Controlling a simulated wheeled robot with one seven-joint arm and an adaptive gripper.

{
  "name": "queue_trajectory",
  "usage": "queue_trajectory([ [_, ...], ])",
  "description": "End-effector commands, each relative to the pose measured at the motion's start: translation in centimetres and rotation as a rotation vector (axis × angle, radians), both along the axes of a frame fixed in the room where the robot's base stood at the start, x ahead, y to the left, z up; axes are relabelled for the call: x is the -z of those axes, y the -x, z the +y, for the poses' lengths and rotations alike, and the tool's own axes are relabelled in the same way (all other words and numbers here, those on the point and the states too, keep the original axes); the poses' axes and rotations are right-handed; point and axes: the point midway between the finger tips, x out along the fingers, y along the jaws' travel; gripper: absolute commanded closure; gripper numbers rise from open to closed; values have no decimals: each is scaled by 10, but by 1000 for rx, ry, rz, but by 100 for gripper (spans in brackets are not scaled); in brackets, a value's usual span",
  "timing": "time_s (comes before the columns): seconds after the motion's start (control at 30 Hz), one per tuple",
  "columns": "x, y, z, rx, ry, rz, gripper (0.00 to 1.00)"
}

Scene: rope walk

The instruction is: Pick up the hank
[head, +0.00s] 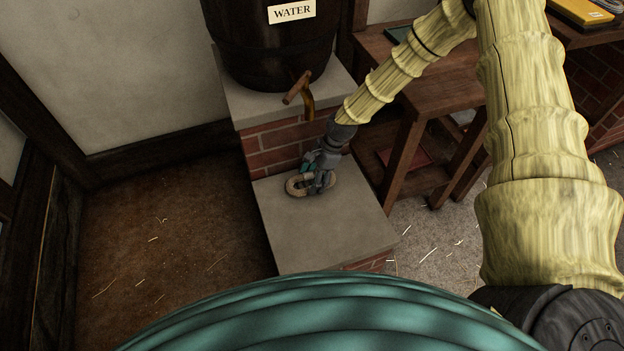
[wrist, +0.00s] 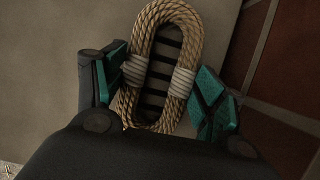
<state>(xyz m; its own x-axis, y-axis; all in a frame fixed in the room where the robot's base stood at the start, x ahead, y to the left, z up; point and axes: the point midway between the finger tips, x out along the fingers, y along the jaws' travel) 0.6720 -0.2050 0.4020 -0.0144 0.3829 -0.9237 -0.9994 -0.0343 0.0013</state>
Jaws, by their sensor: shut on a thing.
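The hank (head: 297,186) is an oval coil of tan rope on the pale stone slab below the water barrel. In the wrist view the hank (wrist: 192,32) shows two white bindings, one on each long side. My gripper (head: 316,184) is down at the slab, over the hank. In the wrist view my gripper's teal-padded fingers (wrist: 160,88) sit one on each side of the hank, shut on it across the bound middle. The hank looks flat at slab level; I cannot tell whether it is clear of the stone.
The stone slab (head: 335,235) is otherwise bare. Behind it a brick step (head: 275,150) carries the dark water barrel (head: 270,50) with a tap (head: 300,92) sticking out above. A wooden bench (head: 425,85) stands close on the right. Open floor lies left.

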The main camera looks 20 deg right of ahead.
Motion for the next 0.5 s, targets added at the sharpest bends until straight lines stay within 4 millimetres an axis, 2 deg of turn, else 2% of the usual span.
queue_trajectory([
  [0.2, -34, -1, 1, -1, 0, -3, 59],
  [0.27, -30, 16, 0, -1, 0, 3, 59],
  [0.5, -36, 72, -1, -1, -1, 3, 59],
])
